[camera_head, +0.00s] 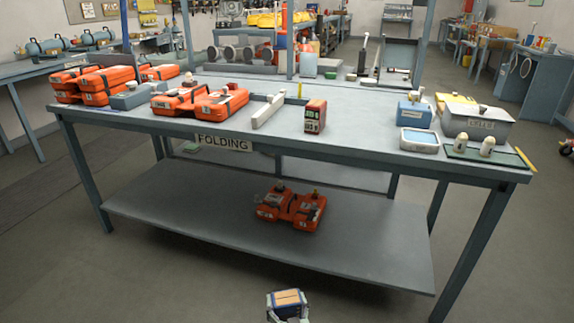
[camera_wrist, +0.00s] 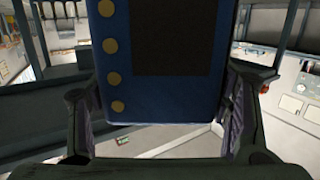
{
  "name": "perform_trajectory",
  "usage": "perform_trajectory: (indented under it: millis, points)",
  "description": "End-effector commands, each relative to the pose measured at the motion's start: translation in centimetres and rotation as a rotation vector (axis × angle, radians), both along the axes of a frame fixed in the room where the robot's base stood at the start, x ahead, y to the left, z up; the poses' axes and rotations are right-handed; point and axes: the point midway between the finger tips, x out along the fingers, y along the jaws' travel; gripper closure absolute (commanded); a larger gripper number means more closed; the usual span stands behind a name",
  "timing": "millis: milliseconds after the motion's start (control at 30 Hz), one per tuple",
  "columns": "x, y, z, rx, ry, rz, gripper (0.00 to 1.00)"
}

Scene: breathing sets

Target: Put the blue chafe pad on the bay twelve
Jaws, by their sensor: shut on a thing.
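My gripper (camera_head: 288,315) is at the bottom edge of the head view, in front of the table and apart from it. It is shut on a blue, block-like piece with orange panels on its top, which I take to be the blue chafe pad (camera_head: 287,299). In the wrist view the pad (camera_wrist: 159,100) is upright between both fingers, dark blue with a column of yellowish dots and a black panel. It hides much of what lies beyond. No bay marked twelve can be read in either view.
A long grey table (camera_head: 350,145) labelled FOLDING (camera_head: 224,143) holds orange packs (camera_head: 215,103), a red-brown box (camera_head: 315,116), a blue-white box (camera_head: 414,113) and a grey case (camera_head: 478,124). An orange pack (camera_head: 290,207) lies on the lower shelf (camera_head: 200,222). Floor in front is clear.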

Motion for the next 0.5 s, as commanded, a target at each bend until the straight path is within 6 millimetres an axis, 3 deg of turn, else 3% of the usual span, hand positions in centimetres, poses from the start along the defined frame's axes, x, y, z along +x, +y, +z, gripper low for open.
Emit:
perform_trajectory:
  millis: [167, 500]
  points:
    - [1.1, 0.2, -5.3, 0.0, 0.005, -0.133, 0.79]
    - [1.6, -0.2, -7.5, -0.001, 0.001, -0.205, 0.79]
